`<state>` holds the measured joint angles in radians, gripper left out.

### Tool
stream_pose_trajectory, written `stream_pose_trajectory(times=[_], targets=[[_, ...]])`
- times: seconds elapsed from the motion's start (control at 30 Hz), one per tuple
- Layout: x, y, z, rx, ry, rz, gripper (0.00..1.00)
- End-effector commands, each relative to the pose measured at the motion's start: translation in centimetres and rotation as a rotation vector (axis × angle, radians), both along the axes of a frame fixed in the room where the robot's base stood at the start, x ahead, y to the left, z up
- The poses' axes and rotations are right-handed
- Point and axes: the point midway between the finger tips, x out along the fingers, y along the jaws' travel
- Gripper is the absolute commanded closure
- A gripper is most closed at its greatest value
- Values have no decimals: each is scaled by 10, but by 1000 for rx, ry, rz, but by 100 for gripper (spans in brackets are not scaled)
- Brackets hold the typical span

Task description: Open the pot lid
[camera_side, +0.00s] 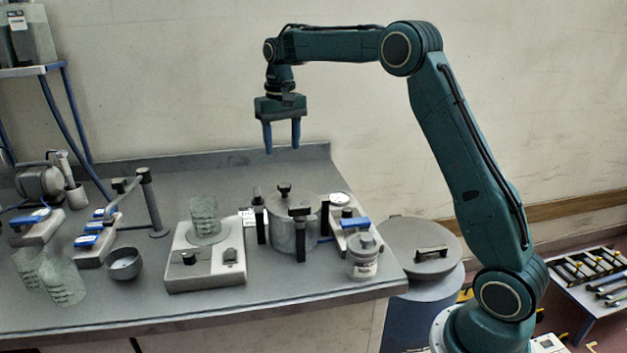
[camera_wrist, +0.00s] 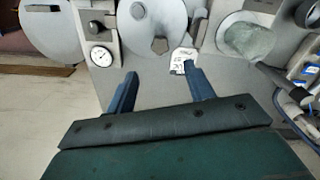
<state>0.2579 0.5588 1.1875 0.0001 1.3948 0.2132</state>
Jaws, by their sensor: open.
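A grey metal pot (camera_side: 283,236) stands on the bench with its round lid (camera_side: 300,200) on it. A dark knob (camera_side: 284,189) sits on the lid, and dark upright clamps stand around the rim. The lid also shows at the top of the wrist view (camera_wrist: 152,25), partly cut off, with its knob (camera_wrist: 137,10). My gripper (camera_side: 282,150) is open and empty, pointing down, well above the pot and apart from it. In the wrist view its two blue fingers (camera_wrist: 159,72) are spread, with bare bench between them.
A dial gauge (camera_side: 339,198) and a lidded jar (camera_side: 364,258) stand right of the pot. A scale-like device (camera_side: 205,270) with stacked cups stands left. A drum (camera_side: 420,247) with a handled lid is beside the bench. The space around my gripper is clear.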

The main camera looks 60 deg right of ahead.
Motion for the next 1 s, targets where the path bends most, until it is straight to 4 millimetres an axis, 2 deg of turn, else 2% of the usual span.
stream_pose_trajectory(times=[0.4,0.6,0.8,1.0], targets=[[0,0,-66,1,4,0,47],[0,0,-89,0,2,0,47],[0,0,-102,1,2,0,47],[0,0,-104,0,1,0,47]])
